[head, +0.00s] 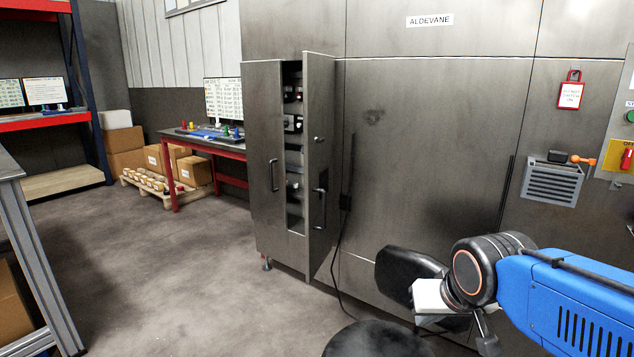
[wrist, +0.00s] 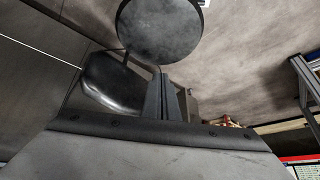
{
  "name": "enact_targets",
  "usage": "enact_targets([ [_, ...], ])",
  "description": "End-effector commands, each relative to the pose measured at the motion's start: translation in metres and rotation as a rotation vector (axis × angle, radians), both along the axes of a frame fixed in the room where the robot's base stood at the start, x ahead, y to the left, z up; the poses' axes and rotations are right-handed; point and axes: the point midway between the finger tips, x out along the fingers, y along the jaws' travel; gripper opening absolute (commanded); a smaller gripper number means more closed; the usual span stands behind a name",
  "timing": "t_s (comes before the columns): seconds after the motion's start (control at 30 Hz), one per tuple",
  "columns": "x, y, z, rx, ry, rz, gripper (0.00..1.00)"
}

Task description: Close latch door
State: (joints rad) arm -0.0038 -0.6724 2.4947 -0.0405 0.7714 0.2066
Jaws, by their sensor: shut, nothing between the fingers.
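The latch door (head: 319,165) is a tall grey metal leaf on the cabinet in the head view. It stands ajar, with a bar handle and a small latch knob on its face. A dark gap left of it shows shelves with small items. The left leaf (head: 264,150) has its own bar handle. My gripper (wrist: 168,75) is shut and empty in the wrist view, pointing towards the floor area near a stool. In the head view my arm is at the lower right, well apart from the door; the fingertips are not clear there.
A black round stool seat (head: 372,340) and a black backrest (head: 408,274) stand between my arm and the cabinet. A cable hangs beside the door. A red-framed table (head: 205,145) and boxes are at the back left. The floor (head: 170,265) left of the cabinet is clear.

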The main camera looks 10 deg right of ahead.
Motion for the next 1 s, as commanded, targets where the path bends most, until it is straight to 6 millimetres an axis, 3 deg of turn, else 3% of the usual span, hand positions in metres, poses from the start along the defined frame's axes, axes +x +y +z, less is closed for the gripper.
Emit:
enact_targets([
  [0.1, 0.056, -0.002, 0.014, 0.059, -0.098, -0.107, 0.0],
  [0.5, 0.23, 0.004, 0.06, 0.379, -0.434, -0.38, 0.0],
  [0.8, 0.344, 0.026, 0.081, 0.728, -0.618, -0.482, 0.0],
  [1.0, 0.407, 0.047, 0.087, 1.003, -0.685, -0.505, 0.0],
])
